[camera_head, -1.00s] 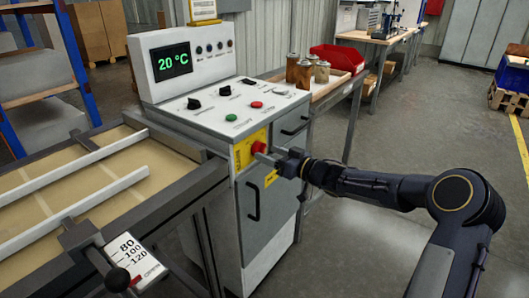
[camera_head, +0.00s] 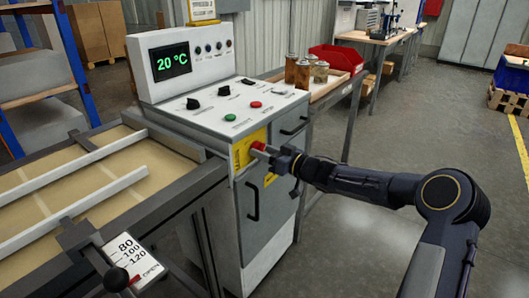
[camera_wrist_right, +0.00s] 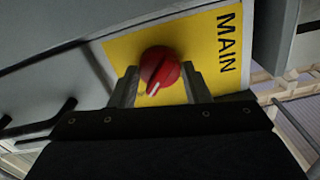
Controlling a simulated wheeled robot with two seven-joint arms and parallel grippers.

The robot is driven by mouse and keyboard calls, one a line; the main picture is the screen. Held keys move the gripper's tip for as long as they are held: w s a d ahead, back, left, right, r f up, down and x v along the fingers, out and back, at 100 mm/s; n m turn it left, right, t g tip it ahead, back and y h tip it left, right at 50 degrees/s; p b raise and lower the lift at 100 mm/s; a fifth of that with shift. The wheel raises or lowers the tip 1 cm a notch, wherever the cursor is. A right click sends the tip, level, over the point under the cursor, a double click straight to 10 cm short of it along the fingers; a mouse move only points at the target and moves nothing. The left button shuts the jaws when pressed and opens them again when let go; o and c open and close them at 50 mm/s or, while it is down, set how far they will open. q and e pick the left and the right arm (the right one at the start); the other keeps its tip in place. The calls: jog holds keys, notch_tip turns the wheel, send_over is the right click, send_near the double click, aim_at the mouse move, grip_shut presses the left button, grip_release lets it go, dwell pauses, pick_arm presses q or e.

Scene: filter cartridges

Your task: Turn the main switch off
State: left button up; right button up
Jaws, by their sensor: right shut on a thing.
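The main switch is a red round knob (camera_wrist_right: 160,68) with a white pointer mark, on a yellow plate (camera_wrist_right: 120,48) lettered MAIN. In the right wrist view the knob sits between the two fingers of my right gripper, and the white mark points down and slightly left in that picture. In the head view the red knob (camera_head: 257,146) shows at the upper front of the white control cabinet, with the yellow plate (camera_head: 241,153) partly behind it. My right gripper (camera_head: 264,152) is shut on the knob, its arm reaching in from the right. My left gripper is not in view.
The cabinet top carries a green button (camera_head: 231,118), a red button (camera_head: 256,104) and black selector knobs. Its display (camera_head: 172,62) reads 20 °C. A conveyor with rails (camera_head: 90,215) stands left. Jars (camera_head: 303,72) and a red bin (camera_head: 337,58) stand behind. Floor at right is open.

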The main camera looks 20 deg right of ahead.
jog(key=shift+f+n+b, duration=0.15)
jog(key=shift+n+b, duration=3.7)
jog(key=shift+n, duration=5.05)
jog(key=o, duration=1)
jog(key=shift+s+d, duration=0.1)
